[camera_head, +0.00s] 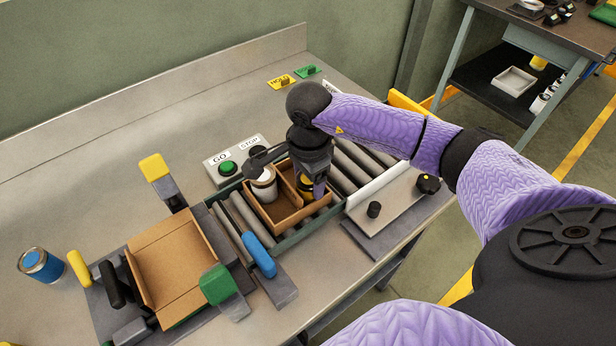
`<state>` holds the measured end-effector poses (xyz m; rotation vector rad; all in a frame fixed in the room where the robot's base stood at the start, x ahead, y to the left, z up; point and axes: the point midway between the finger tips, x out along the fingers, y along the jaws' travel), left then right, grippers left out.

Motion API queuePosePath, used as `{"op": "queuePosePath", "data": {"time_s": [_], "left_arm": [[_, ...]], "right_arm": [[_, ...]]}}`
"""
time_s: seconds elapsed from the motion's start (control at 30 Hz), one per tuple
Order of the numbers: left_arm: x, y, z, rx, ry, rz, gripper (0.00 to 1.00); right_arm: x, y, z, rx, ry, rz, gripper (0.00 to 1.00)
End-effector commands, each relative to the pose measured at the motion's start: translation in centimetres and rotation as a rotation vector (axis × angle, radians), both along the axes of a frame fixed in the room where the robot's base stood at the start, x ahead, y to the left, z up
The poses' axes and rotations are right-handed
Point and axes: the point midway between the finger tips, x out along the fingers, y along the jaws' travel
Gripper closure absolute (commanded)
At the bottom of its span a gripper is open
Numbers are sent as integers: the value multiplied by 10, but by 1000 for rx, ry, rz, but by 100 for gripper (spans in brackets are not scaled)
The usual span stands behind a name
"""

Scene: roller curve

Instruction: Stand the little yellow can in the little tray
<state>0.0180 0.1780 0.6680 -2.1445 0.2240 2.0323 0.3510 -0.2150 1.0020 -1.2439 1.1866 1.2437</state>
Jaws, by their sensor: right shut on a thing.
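My right gripper (311,183) comes down from above over the right compartment of a small brown divided tray (290,221). It is shut on the little yellow can (307,189), which shows as a yellow and dark body between the fingers. The can is low, inside the tray walls as seen from above, and looks roughly upright. Whether its base touches the tray floor is hidden. A white-topped can (264,186) stands in the left compartment. The tray sits on the rollers (242,213). My left gripper is not in view.
A control box with a green button (227,168) stands behind the rollers. A larger open cardboard box (178,262), a blue-handled clamp (260,255) and a blue can (41,265) are to the left. A plate with black knobs (374,209) lies right. The back-left bench is clear.

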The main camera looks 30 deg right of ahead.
Motion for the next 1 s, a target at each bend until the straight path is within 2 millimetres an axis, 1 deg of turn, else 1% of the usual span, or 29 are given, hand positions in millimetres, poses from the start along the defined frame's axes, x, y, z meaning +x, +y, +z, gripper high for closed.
{"op": "queuePosePath", "data": {"time_s": [0.1,0.2,0.23,0.27,0.3,0.37,0.57,0.63,0.67,0.77,0.8,0.9,1.0], "left_arm": [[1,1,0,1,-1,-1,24],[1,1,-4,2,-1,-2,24],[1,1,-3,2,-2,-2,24],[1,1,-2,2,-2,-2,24],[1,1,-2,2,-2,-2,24],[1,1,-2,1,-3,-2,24],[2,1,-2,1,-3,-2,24],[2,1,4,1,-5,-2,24],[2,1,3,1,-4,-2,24],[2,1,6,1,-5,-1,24],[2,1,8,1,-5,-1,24],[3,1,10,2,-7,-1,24],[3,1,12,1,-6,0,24]], "right_arm": [[0,0,1,0,-1,0,100],[0,0,-3,0,0,1,100],[0,0,-3,0,0,1,26],[0,0,-2,0,0,1,19],[0,0,-2,0,0,1,11],[0,0,-2,0,0,1,0],[0,0,-1,0,0,1,0],[0,0,5,0,-1,1,0],[1,0,8,0,-2,1,0],[1,0,33,-1,-6,2,0],[1,0,45,-1,-7,2,0],[1,0,75,-1,-7,1,0],[1,0,98,-1,-5,2,0]]}}
